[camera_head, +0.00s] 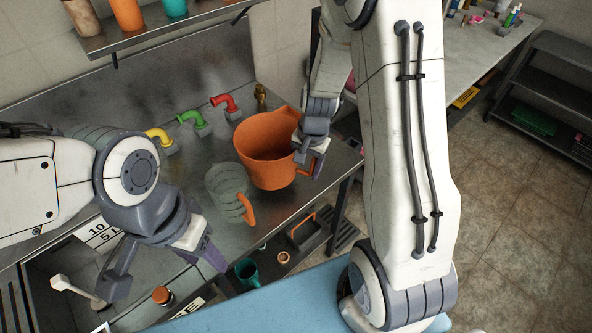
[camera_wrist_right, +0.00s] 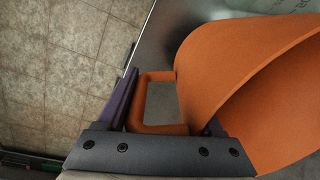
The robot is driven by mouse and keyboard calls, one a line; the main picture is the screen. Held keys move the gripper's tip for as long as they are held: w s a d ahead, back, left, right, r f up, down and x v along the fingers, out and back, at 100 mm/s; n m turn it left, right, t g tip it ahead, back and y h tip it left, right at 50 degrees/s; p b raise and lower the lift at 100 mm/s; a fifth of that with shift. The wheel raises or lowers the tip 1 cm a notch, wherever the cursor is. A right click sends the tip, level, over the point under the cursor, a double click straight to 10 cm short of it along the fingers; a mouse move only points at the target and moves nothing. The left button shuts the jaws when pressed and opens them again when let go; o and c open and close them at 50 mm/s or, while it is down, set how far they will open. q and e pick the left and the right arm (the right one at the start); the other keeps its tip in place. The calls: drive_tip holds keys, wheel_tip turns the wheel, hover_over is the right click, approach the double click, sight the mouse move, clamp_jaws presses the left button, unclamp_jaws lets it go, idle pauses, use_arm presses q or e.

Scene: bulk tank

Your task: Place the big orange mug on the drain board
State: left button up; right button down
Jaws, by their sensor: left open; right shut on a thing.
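The big orange mug (camera_head: 262,168) is upright or slightly tilted over the right part of the steel counter (camera_head: 190,180). Whether its base touches the counter I cannot tell. My right gripper (camera_head: 308,162) is shut on its handle, at the mug's right side. In the right wrist view, the mug's wall (camera_wrist_right: 235,70) fills the right, and its handle lies between the fingers (camera_wrist_right: 165,115). My left gripper (camera_head: 165,265) is open and empty, low at the left, apart from the mug. Which part of the steel surface is the drain board I cannot tell for sure.
A grey jug with an orange handle (camera_head: 226,185) stands close left of the mug. Yellow, green and red taps (camera_head: 224,101) line the back wall. A teal mug (camera_head: 248,272) and a dark tray (camera_head: 305,233) are in front. A shelf with cups (camera_head: 150,38) hangs above.

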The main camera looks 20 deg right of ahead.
drive_tip(key=shift+w+a+f, duration=0.25)
drive_tip(key=shift+w+f, duration=0.05)
drive_tip(key=shift+w, duration=0.25)
drive_tip(key=shift+w+a+f, duration=0.2)
drive_tip(key=shift+w+f, duration=0.1)
drive_tip(key=shift+w, duration=0.2)
drive_tip(key=shift+w+f, duration=0.1)
drive_tip(key=shift+f, duration=2.05)
drive_tip(key=shift+f, duration=0.2)
drive_tip(key=shift+c, duration=0.2)
unclamp_jaws()
